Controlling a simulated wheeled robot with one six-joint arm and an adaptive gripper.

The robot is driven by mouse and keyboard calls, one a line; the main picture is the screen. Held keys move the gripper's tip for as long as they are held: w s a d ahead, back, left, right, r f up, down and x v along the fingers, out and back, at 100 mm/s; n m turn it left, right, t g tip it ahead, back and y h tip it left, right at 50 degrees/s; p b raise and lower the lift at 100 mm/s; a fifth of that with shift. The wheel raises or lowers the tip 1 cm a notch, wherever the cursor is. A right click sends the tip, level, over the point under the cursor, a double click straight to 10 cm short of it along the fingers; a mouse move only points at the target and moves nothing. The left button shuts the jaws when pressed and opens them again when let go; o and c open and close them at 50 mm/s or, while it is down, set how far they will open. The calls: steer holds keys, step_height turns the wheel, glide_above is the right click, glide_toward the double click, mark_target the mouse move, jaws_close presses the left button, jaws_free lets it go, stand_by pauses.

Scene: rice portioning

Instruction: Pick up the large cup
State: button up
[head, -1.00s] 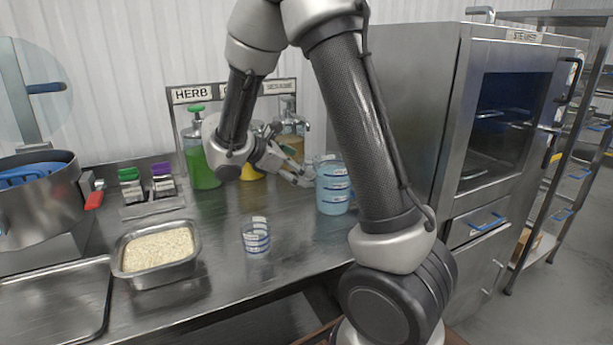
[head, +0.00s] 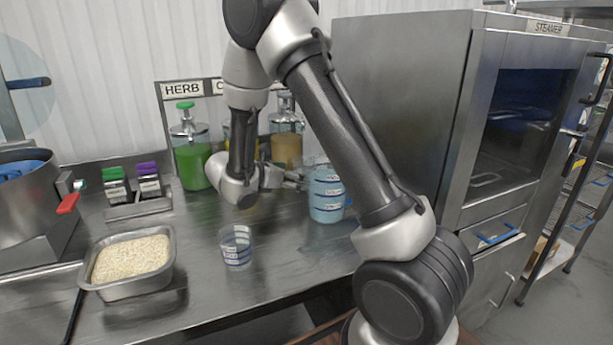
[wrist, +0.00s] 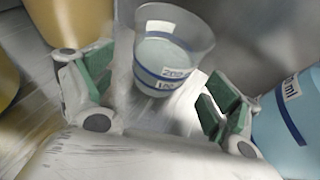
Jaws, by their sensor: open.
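A clear cup (wrist: 172,48) with blue bands and labels that look like 200 and 100 stands upright ahead of and between my fingers in the wrist view. In the head view it seems mostly hidden behind the stacked light-blue containers (head: 327,197). My gripper (wrist: 158,82) is open, with green pads on either side of the cup's lower part; contact cannot be told. It also shows in the head view (head: 297,179), beside the blue stack. Another clear cup (head: 236,248) with blue markings stands on the counter nearer the front.
Blue containers (wrist: 290,115) stand close on the gripper's right. Sauce dispensers (head: 192,160) line the back wall. A metal pan of rice (head: 125,292) sits at the front left. The steamer cabinet (head: 400,110) closes off the right side.

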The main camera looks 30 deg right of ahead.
steer(key=x, duration=0.4)
steer(key=shift+s+d+r, duration=0.15)
steer(key=shift+d+r, duration=0.1)
steer(key=shift+r, duration=0.05)
steer(key=shift+d+f, duration=0.2)
steer(key=shift+d, duration=0.2)
steer(key=c, duration=1.4)
steer(key=shift+r, duration=0.2)
